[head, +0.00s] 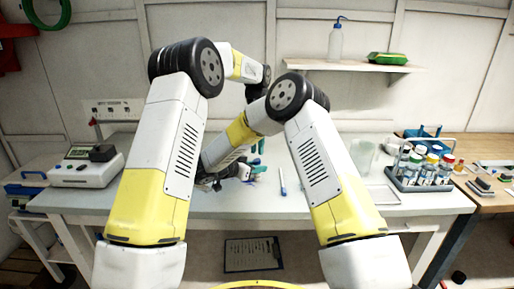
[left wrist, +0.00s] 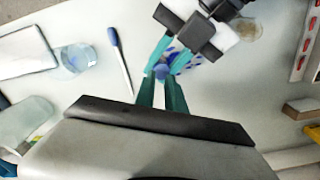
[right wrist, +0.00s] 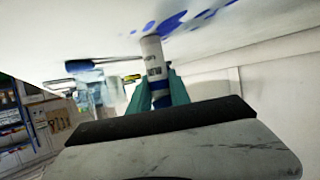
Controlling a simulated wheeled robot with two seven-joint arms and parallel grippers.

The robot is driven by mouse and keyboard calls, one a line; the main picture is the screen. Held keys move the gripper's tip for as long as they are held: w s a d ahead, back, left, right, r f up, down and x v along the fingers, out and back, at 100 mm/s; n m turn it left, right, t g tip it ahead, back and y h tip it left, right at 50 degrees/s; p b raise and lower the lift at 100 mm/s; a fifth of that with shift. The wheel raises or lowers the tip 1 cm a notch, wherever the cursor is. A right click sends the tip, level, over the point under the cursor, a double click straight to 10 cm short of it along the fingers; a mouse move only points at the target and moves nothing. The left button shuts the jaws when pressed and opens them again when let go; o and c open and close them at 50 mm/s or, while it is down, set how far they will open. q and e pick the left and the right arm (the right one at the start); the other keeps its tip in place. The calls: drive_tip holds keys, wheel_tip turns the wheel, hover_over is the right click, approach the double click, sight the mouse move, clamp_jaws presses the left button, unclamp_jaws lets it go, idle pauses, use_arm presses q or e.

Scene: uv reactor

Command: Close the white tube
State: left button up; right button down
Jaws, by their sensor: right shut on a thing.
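In the right wrist view my right gripper (right wrist: 153,85) is shut on a narrow tube (right wrist: 153,58) with a white upper part and a dark blue band lower down. The tube's far end reaches toward the blue-spotted white surface. In the left wrist view my left gripper (left wrist: 163,84) has its teal fingers a little apart. Their tips are close to a small blue piece (left wrist: 162,71) beside my right gripper (left wrist: 162,50). I cannot tell whether they touch it, or whether it is a cap. In the head view my arms largely hide the grippers and tube.
A blue-ended stick (left wrist: 118,55) and a glass beaker (left wrist: 76,58) are close by on the white table (head: 290,203). A rack of tubes (head: 421,183) stands to the right. A device (head: 86,170) stands to the left. The table's front middle is mostly clear.

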use_arm(q)
drive_tip(key=shift+f, duration=0.2)
drive_tip(key=shift+f, duration=1.25)
drive_tip(key=shift+r, duration=0.1)
